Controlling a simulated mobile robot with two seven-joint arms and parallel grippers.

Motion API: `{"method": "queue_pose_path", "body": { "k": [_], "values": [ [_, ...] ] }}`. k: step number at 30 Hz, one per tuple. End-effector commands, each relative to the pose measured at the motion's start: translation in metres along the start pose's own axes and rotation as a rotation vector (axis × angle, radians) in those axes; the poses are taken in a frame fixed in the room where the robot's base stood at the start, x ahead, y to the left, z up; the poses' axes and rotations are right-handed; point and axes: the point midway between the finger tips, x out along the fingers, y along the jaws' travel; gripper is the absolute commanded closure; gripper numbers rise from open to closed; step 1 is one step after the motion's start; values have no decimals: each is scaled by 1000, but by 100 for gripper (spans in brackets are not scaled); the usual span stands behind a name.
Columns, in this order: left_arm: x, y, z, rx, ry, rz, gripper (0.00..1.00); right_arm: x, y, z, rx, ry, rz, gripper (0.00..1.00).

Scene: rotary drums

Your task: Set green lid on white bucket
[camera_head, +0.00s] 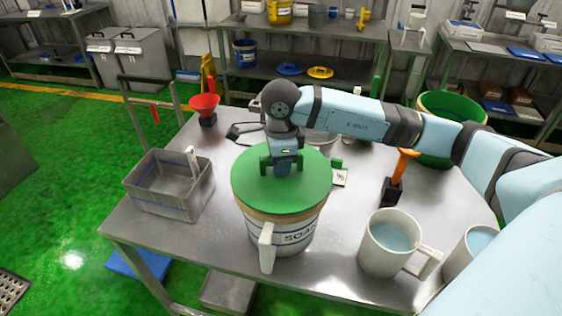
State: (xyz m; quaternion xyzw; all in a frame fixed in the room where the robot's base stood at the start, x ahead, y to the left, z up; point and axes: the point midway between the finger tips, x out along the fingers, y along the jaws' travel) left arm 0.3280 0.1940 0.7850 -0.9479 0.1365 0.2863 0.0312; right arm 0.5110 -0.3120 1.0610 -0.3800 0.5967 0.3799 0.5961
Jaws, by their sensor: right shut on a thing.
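The green lid (300,195) is a flat disc over the top of the white bucket (262,232). The bucket stands upright near the front of the metal table, with a white handle and a dark label on its side. A tan band shows just below the lid's edge; I cannot tell whether the lid is fully seated. My right gripper (282,169) points down at the middle of the lid and is shut on its green grip. The lid hides the bucket's opening. My left gripper is not in view.
A grey crate (172,205) stands left of the bucket on the table (345,205). Two white jugs with bluish liquid, one here (377,262), stand at the front right. An orange-handled tool (395,185), a red funnel (205,104) and a large green tub (445,104) stand further back.

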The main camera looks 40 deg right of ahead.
Motion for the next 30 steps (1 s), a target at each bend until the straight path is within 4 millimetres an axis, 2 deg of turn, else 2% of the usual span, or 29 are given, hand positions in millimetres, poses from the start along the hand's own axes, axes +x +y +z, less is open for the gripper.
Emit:
{"method": "queue_pose_path", "body": {
  "k": [13,14,17,28,30],
  "values": [
    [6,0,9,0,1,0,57,12,0,0,0,0,0,100],
    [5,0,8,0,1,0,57,11,0,0,0,0,-1,70],
    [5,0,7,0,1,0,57,10,0,0,0,0,0,47],
    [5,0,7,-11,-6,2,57,11,0,0,0,0,0,47],
    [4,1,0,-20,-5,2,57,3,-1,0,0,-2,-2,47]
  ]
}}
